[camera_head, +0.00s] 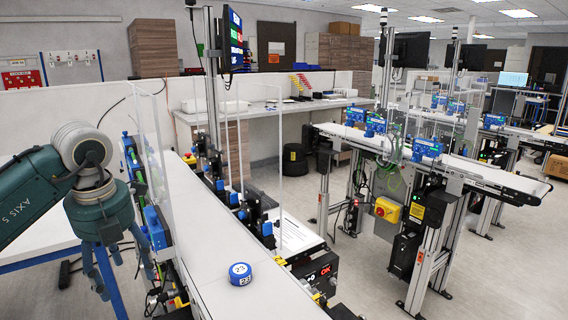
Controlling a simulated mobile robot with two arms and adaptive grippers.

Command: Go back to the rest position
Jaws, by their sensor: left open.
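My left gripper (115,262) hangs at the lower left of the head view, at the end of my green-grey arm. Its fingers point down and are apart, with nothing between them. It is to the left of the near conveyor (196,232) and clear of its belt. A small round blue and white puck (240,274) sits on the near end of that belt, to the right of the gripper and apart from it. My right gripper is not in view.
Clear upright panels (265,140) and blue sensor units (155,228) line the near conveyor. A second conveyor (480,172) with blue devices stands at the right. A white table (30,225) is under my left arm. Grey floor is open between the conveyors.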

